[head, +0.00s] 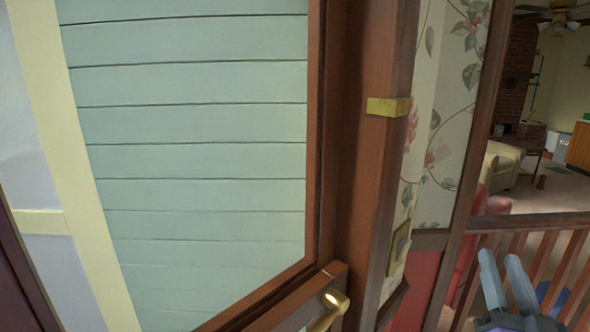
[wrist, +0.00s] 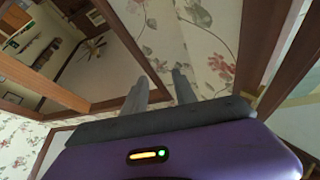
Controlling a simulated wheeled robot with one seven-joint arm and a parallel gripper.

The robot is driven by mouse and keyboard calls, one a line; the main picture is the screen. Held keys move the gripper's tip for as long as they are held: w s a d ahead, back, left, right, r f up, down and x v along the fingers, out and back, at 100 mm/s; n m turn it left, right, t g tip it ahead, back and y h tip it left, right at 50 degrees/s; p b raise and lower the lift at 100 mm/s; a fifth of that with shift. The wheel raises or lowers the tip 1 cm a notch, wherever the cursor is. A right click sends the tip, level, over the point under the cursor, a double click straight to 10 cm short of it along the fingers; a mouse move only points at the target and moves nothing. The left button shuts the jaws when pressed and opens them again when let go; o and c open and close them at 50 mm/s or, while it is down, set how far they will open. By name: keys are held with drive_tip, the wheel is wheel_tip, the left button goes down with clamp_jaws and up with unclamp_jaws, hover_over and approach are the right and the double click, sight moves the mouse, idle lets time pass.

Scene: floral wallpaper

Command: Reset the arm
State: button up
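My gripper (head: 500,256) is at the lower right of the head view, pointing up in front of the wooden railing. In the wrist view (wrist: 160,78) its two grey fingers stand apart with floral wallpaper showing between them. It is open and holds nothing. Most of my arm is out of view.
A brown door (head: 304,305) with a brass handle (head: 330,308) stands close at the lower middle. Its frame (head: 368,160) and the floral wallpaper (head: 437,130) are beside it. The wooden railing (head: 535,250) is at right; beyond it is a room with a cream armchair (head: 502,165).

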drive_tip(key=s+a+f+n+g+y, duration=0.1)
drive_tip(key=s+a+f+g, duration=0.1)
drive_tip(key=s+a+f, duration=0.2)
drive_tip(key=s+a+f+n+g+y, duration=0.2)
drive_tip(key=s+f, duration=0.8)
drive_tip(key=s, duration=1)
drive_tip(key=s+a+f+n+g+y, duration=0.2)
drive_tip(key=s+a+f, duration=0.5)
drive_tip(key=s, duration=0.5)
drive_tip(key=shift+s+f+g, duration=0.2)
drive_tip(key=shift+g, duration=0.5)
